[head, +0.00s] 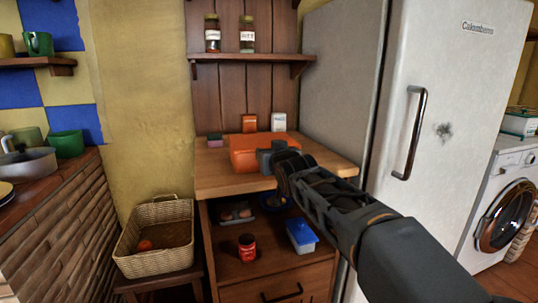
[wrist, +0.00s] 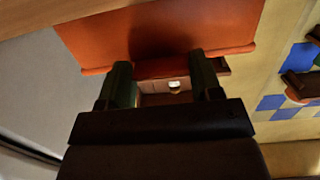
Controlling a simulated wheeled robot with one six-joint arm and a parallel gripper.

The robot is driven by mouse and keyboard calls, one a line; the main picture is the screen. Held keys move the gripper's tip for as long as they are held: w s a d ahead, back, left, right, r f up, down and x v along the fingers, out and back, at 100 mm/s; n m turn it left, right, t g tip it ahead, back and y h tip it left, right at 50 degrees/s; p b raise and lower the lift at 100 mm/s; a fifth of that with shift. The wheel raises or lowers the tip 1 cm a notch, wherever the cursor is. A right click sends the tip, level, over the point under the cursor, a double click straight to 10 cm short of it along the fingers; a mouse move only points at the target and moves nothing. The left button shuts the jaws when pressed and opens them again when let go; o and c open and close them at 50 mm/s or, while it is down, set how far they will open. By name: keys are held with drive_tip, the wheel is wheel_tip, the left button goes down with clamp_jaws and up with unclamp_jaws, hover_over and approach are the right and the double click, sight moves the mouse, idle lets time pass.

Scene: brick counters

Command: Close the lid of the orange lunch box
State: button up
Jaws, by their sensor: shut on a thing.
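The orange lunch box (head: 246,150) sits on the wooden counter top (head: 215,184). My gripper (head: 274,157) is at its right front side and hides part of it, so the lid's exact angle is hard to tell. In the wrist view a broad orange panel of the lunch box (wrist: 170,35) fills the top middle, with a lipped lower edge. There, my gripper (wrist: 162,67) has its two dark fingers at that edge, apart from each other and shut on the lunch box. The exact contact is dark and partly hidden.
A white fridge (head: 425,110) stands close on the right. An orange packet (head: 249,123), a white packet (head: 279,122) and a sponge (head: 215,140) stand behind the box. A shelf with jars (head: 250,58) hangs above. A wicker basket (head: 150,215) is lower left.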

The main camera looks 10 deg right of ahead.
drive_tip(key=shift+w+d+f, duration=0.15)
drive_tip(key=shift+f, duration=0.6)
drive_tip(key=o, duration=0.8)
drive_tip(key=shift+o, duration=0.9)
drive_tip(key=shift+d, duration=0.15)
drive_tip(key=o, duration=0.3)
drive_tip(key=shift+a+r, duration=0.2)
drive_tip(key=shift+r, duration=0.05)
drive_tip(key=s, duration=0.4)
drive_tip(key=s+d+r+b, duration=0.1)
drive_tip(key=s, duration=0.4)
drive_tip(key=s+d+r, duration=0.1)
drive_tip(key=s, duration=0.3)
drive_tip(key=shift+s+d, duration=0.1)
drive_tip(key=shift+s, duration=0.2)
